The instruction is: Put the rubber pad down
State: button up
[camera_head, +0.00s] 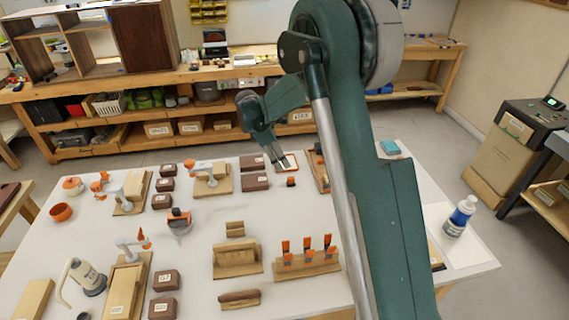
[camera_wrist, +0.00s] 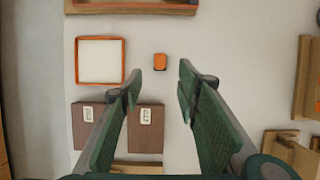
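My gripper (camera_head: 278,160) is above the far part of the white table. In the wrist view my gripper (camera_wrist: 160,78) has its two green fingers wide apart with nothing between them. A small orange and dark block (camera_wrist: 160,61) lies on the table just beyond the gap between the fingertips; it also shows in the head view (camera_head: 291,182). It may be the rubber pad, but I cannot tell for sure. An orange-rimmed square with a pale inside (camera_wrist: 124,62) lies to its left; in the head view the square (camera_head: 296,161) is partly behind my gripper.
Two brown boxes (camera_wrist: 145,128) with white labels stand near the left finger. Wooden fixtures (camera_wrist: 308,80) stand at the right. Table around the small block is clear.

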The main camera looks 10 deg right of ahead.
jog(key=shift+r, duration=0.1)
jog(key=s+d+r+m+t+y, duration=0.1)
jog(key=s+d+r+m+t, duration=0.2)
jog(key=s+r, duration=0.75)
jog(key=s+d+r+m+y, duration=0.1)
jog(key=s+d+r+m, duration=0.3)
jog(key=s+r, duration=0.6)
jog(key=s+f+m+t+y, duration=0.1)
jog(key=s+m+t, duration=0.3)
jog(key=s+m, duration=0.7)
jog(key=shift+s+f+y, duration=0.25)
jog(key=shift+s+y, duration=0.45)
jog(key=shift+s, duration=6.9)
